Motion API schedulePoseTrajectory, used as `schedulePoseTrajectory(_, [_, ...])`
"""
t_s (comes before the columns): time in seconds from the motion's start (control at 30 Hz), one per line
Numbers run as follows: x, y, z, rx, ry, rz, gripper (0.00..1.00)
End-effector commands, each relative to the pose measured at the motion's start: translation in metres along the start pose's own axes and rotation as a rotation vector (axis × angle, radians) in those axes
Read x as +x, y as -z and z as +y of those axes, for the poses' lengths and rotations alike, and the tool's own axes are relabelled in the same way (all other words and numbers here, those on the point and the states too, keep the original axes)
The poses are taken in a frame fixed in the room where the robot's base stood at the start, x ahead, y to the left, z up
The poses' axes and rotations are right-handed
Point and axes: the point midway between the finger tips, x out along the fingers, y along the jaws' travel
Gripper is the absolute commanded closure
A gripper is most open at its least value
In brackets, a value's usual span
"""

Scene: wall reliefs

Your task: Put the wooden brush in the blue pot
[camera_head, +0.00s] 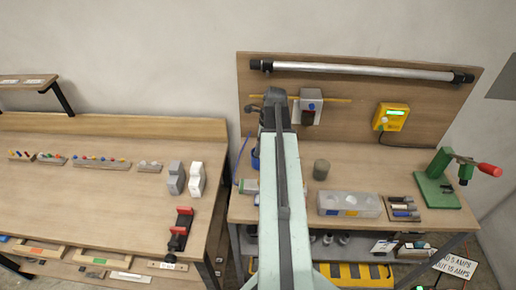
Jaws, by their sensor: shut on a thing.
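My arm reaches up the middle of the head view, over the right workbench. My gripper (254,109) is small and dark at the arm's far end, partly hidden by the arm. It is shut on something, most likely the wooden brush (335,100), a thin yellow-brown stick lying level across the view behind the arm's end. Its bristles cannot be made out. The blue pot (255,158) stands on the right workbench just left of my arm, which hides part of it. The stick appears above and apart from the pot.
A grey box (307,107) and a yellow device (391,117) are on the backboard. A dark cup (321,169), a grey block (349,204), a tool tray (403,209) and a green press (437,184) stand right of my arm.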

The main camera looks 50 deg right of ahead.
Motion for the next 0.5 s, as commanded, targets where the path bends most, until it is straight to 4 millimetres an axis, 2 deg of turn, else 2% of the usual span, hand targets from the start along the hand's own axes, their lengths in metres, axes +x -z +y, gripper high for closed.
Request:
schedulePoseTrajectory(0.03, [-0.0004,0.0,0.0,0.0,0.0,0.0,1.0])
schedulePoseTrajectory(0.07, [-0.0004,0.0001,0.0,0.0,0.0,0.0,0.68])
schedulePoseTrajectory(0.1, [-0.0004,0.0001,0.0,0.0,0.0,0.0,0.57])
schedulePoseTrajectory(0.13, [-0.0004,0.0001,0.0,0.0,0.0,0.0,0.51])
schedulePoseTrajectory(0.5, [-0.0004,0.0005,-0.0001,0.001,0.0,0.0,0.51])
